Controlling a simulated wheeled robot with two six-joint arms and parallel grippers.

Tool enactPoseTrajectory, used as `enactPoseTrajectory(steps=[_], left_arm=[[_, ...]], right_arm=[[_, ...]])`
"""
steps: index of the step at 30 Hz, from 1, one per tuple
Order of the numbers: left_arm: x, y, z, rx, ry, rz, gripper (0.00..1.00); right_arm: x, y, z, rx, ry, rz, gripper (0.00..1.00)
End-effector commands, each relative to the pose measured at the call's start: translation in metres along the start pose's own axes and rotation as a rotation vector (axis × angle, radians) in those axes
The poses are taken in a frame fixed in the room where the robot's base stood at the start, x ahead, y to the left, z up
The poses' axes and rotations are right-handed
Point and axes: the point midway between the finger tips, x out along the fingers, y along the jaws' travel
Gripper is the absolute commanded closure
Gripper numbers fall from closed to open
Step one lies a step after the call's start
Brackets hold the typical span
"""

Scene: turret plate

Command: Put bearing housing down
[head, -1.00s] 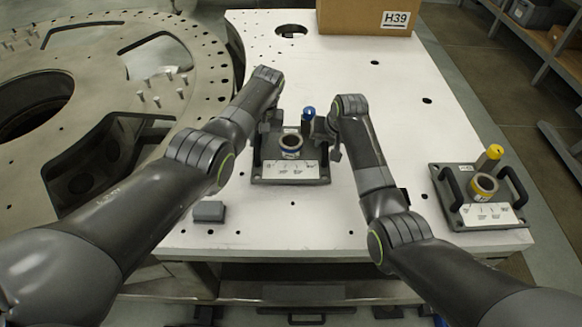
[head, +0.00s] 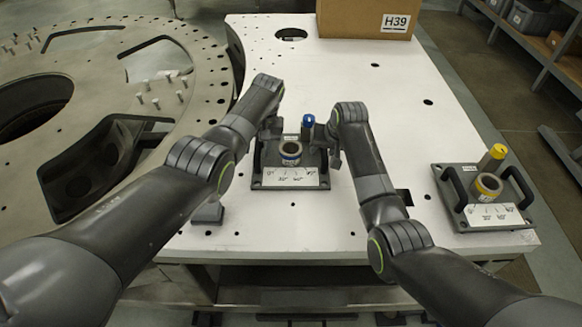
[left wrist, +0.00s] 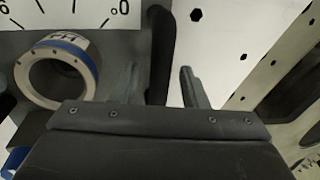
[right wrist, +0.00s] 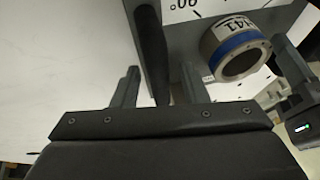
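The bearing housing is a ring with a blue band (head: 290,153) on a dark base plate with a white scale label (head: 290,178), a blue-capped post and two black side handles. It appears level on the white table. My left gripper (head: 268,132) is at its left handle. In the left wrist view, the open fingers (left wrist: 162,88) stand either side of that handle (left wrist: 158,45), with gaps showing. My right gripper (head: 330,145) is at the right handle. In the right wrist view, its fingers (right wrist: 160,88) are apart around the handle (right wrist: 152,50).
A similar unit with a yellow band (head: 487,187) stands at the table's right edge. A cardboard box (head: 365,18) marked H39 is at the back. A small grey block (head: 208,213) lies at front left. A large round metal plate (head: 200,75) is at left. The table's middle right is clear.

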Motion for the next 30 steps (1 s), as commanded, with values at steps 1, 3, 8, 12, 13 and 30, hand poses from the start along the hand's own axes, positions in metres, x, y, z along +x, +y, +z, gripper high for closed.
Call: enactPoseTrajectory(steps=[1, 3, 8, 12, 13, 30], left_arm=[[0.0, 0.0, 0.0, 0.0, 0.0, 0.0, 0.6], [0.0, 0.0, 0.0, 0.0, 0.0, 0.0, 0.6], [-0.003, 0.0, 0.0, 0.0, 0.001, 0.0, 0.6], [-0.014, 0.0, -0.001, 0.0, 0.003, 0.001, 0.6], [-0.018, 0.001, -0.001, 0.0, 0.004, 0.002, 0.6], [-0.117, 0.0, 0.001, 0.0, 0.002, 0.0, 0.6]], right_arm=[[0.0, 0.0, 0.0, 0.0, 0.0, 0.0, 0.6], [0.0, 0.0, 0.0, 0.0, 0.0, 0.0, 0.6], [0.0, 0.0, 0.0, 0.0, 0.0, 0.0, 0.6], [0.0, 0.0, 0.0, 0.0, 0.0, 0.0, 0.6], [0.0, 0.0, 0.0, 0.0, 0.0, 0.0, 0.6], [0.0, 0.0, 0.0, 0.0, 0.0, 0.0, 0.6]])
